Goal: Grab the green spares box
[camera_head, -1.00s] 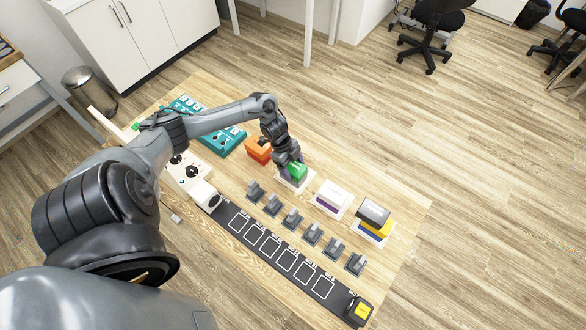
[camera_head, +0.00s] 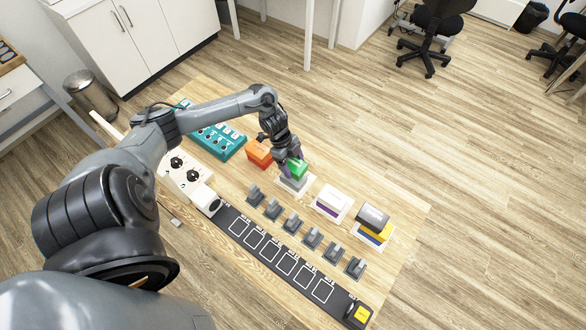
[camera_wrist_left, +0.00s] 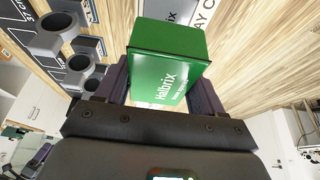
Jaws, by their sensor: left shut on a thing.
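The green spares box (camera_head: 298,168) is right of centre in the head view, over a grey block on a white pad (camera_head: 306,181). My left gripper (camera_head: 290,164) comes down on it from above and is shut on it. In the left wrist view the green box (camera_wrist_left: 168,75), with white "Halbrix" lettering, fills the space between the two dark fingers of my left gripper (camera_wrist_left: 163,88). I cannot tell whether the box touches the block below. My right gripper is in neither view.
An orange box (camera_head: 258,153) stands just left of the green one. A white and purple box (camera_head: 332,202) and a grey-over-yellow stack (camera_head: 374,220) stand to the right. Several grey holders (camera_head: 292,221) line up in front, before a black marked strip (camera_head: 270,245). A teal panel (camera_head: 220,142) lies left.

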